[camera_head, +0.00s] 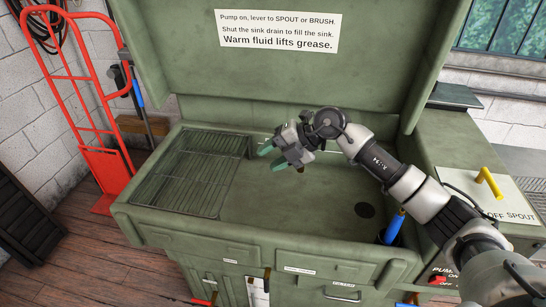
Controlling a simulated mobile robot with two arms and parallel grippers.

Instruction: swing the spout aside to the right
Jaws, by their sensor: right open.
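My right gripper (272,158) is over the green sink (290,205), with its green-tipped fingers apart and pointing left. It looks empty. I cannot make out the spout clearly; my right gripper and wrist cover the middle of the sink's back, where it may be hidden. A small brass-coloured bit shows just below the gripper, too small to identify. My left gripper is not in view.
A wire rack (185,178) covers the sink's left part. A dark drain (364,210) and a blue-handled tool (394,228) are at right. A yellow lever (488,182) stands on the right panel. The raised lid (375,60) stands behind.

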